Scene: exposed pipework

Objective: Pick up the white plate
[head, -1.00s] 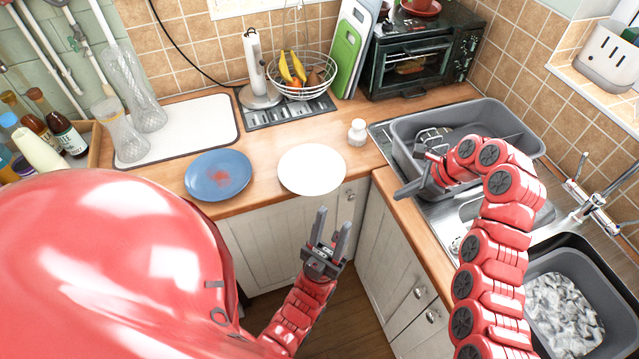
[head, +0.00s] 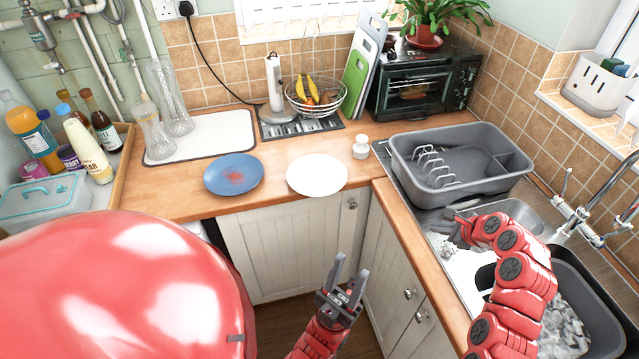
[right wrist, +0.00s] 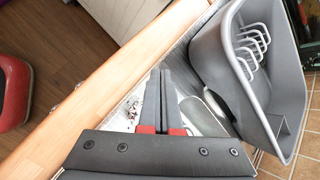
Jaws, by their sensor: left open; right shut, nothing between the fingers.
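The white plate (head: 317,175) lies flat on the wooden counter near its front edge in the head view, empty, with nothing touching it from above. My left gripper (head: 350,272) is open and empty, in front of the counter and below the plate in the picture, its fingers pointing up. My right gripper (head: 452,228) is over the sink area at the right, well apart from the plate. In the right wrist view its fingers (right wrist: 160,85) are closed together with nothing between them. The plate does not show in the right wrist view.
A blue plate (head: 234,174) with a red mark lies left of the white plate. A white shaker (head: 361,148) stands to its right. Behind are a fruit basket (head: 316,97) and a toaster oven (head: 424,86). A grey dish rack (head: 440,190) stands by the sink.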

